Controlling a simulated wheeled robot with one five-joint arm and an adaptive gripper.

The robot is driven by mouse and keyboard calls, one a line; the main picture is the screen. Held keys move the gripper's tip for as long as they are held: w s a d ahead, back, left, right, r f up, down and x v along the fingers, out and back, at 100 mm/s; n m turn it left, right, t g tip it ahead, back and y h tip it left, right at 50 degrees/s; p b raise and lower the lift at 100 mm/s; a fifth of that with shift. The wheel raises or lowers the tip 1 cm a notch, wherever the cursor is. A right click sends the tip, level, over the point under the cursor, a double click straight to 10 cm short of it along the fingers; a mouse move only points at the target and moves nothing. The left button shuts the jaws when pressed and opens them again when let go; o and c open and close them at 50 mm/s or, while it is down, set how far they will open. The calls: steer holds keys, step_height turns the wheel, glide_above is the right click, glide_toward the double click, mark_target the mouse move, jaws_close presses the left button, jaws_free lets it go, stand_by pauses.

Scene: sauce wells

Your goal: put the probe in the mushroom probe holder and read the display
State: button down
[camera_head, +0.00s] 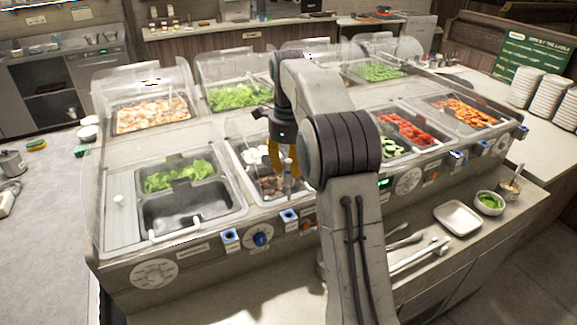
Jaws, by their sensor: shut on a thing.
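My gripper (283,158), with orange fingers, points down over the front middle well. It is shut on a small grey upright piece, which looks like the probe (288,183); its lower end is hard to make out. Brown pieces, perhaps mushrooms (269,186), lie in the well below, in front of white round pieces (254,158). Blue probe holders sit along the front panel, one below the gripper (290,216) and one farther left (230,236). Which one is for mushrooms is too small to read. A green-lit display (384,183) shows right of my arm; its reading is not legible. My arm hides part of the panel.
Clear curved guards (140,75) stand over the back wells. A blue knob (262,236) is on the front panel. Tongs (420,255), a white dish (457,217) and a bowl of green sauce (489,203) are on the front ledge. Plate stacks (524,88) stand at right.

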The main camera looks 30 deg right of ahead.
steer(key=b, duration=0.4)
glide_above(289, 200)
steer(key=shift+w+f, duration=0.2)
steer(key=shift+f, duration=2.05)
steer(key=shift+f, duration=0.35)
steer(key=shift+f+b, duration=1.65)
steer(key=shift+f, duration=0.85)
stand_by(2.4)
